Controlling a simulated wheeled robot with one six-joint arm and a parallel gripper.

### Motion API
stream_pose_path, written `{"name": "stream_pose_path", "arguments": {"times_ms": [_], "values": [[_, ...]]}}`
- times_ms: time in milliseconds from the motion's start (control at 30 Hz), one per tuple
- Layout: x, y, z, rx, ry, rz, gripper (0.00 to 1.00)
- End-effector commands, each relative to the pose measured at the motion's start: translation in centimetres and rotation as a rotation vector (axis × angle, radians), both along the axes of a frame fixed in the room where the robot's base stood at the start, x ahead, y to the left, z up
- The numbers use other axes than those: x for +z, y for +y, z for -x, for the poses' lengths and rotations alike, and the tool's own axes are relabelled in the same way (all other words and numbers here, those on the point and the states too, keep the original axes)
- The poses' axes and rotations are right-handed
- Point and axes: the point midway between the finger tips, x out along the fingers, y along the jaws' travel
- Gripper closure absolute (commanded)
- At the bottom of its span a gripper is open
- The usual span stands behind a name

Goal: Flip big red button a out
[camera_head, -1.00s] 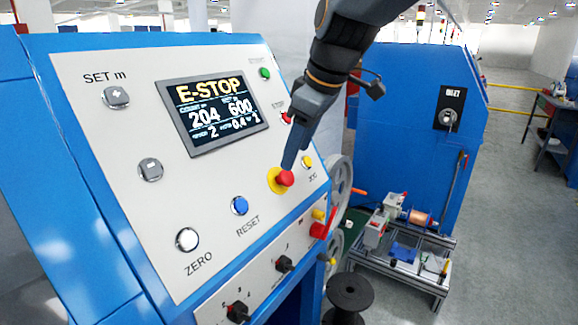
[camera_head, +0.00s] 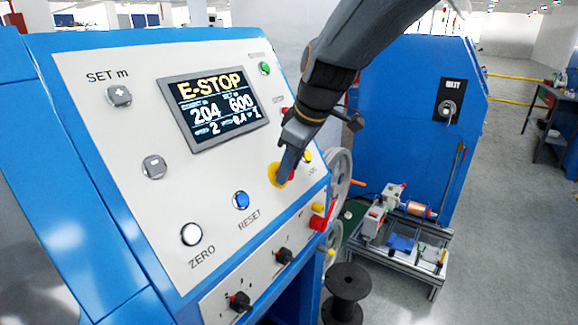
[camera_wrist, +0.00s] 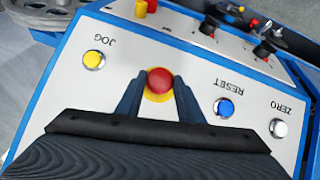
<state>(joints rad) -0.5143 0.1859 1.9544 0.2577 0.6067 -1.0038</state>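The big red button (camera_wrist: 160,81) is a round red mushroom head on a yellow ring, set in the sloped white panel (camera_head: 110,140). In the head view, the red button (camera_head: 291,176) shows only in part, behind my finger. My gripper (camera_head: 284,174) is at the panel, right at the button. In the wrist view, my gripper (camera_wrist: 159,92) has its fingers apart, one on each side of the red head. A gap seems to show between each finger and the head; contact cannot be told. The screen (camera_head: 212,106) reads E-STOP.
A yellow JOG button (camera_wrist: 94,60), a blue RESET button (camera_wrist: 224,107) and a white ZERO button (camera_wrist: 279,128) sit close by. Black knobs (camera_head: 284,256) and a red lever (camera_head: 322,222) are on the lower panel. A black spool (camera_head: 346,290) stands on the floor.

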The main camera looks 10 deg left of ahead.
Motion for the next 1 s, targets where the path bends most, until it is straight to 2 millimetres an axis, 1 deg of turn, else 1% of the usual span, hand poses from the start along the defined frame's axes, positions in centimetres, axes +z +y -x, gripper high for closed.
{"name": "stream_pose_path", "arguments": {"times_ms": [33,167,200,333,500,733,767,800,833,867,1000], "values": [[0.0,0.0,0.0,0.0,0.0,0.0,0.75],[0.0,0.0,0.0,0.0,0.0,0.0,0.97],[0.0,0.0,0.0,0.0,0.0,0.0,1.0],[0.1,-0.1,0.0,0.0,-0.001,-0.001,1.0],[0.6,-1.0,0.3,0.0,-0.001,-0.001,1.0],[0.7,-1.0,0.4,0.0,0.0,0.0,1.0],[0.7,-1.0,0.4,0.0,0.0,0.001,0.62],[0.7,-1.0,0.4,0.0,0.0,0.0,0.55],[0.7,-1.0,0.4,0.0,0.0,0.0,0.5],[0.7,-1.0,0.3,0.0,0.0,0.0,0.48],[0.7,-1.0,0.4,0.0,0.0,0.0,0.48]]}}
